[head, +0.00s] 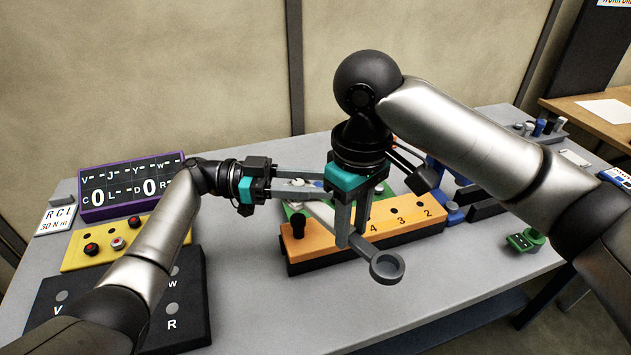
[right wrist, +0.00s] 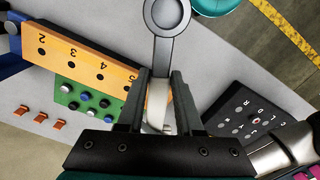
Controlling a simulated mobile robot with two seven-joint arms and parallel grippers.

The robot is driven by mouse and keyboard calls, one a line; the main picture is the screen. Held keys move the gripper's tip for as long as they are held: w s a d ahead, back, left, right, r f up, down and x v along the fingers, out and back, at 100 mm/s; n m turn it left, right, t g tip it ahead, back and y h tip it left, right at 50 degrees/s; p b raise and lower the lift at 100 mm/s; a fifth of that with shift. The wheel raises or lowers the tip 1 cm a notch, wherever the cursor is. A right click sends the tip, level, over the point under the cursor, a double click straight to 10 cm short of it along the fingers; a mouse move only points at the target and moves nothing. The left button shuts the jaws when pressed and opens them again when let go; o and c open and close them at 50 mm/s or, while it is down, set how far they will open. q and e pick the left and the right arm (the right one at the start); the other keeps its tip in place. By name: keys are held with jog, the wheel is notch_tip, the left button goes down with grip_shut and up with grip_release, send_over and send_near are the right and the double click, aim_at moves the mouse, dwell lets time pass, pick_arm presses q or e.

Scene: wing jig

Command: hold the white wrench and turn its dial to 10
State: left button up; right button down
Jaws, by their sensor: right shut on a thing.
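The white wrench (head: 387,266) shows as a pale grey bar with a ring end, low in front of the orange block. In the right wrist view, the wrench (right wrist: 165,48) runs down between the fingers, ring end away from the wrist. My right gripper (head: 351,240) is shut on its shaft; it also shows in the right wrist view (right wrist: 161,78). My left gripper (head: 327,182) comes in from the left beside the right gripper, its fingers apart. Whether they touch the wrench's far end is unclear. The dial and its setting are hidden or too small to read.
An orange block (head: 405,232) with numbered holes lies under the wrench. A card (head: 55,219) reads RCL 30 Nm, beside a purple-framed display (head: 130,184). A yellow button box (head: 82,262) and black lettered panel (head: 192,330) stand left. The front table (head: 275,300) is clear.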

pick_arm(q)
jog(key=shift+o, duration=0.8)
jog(key=a, duration=1.2)
jog(key=shift+w, duration=0.3)
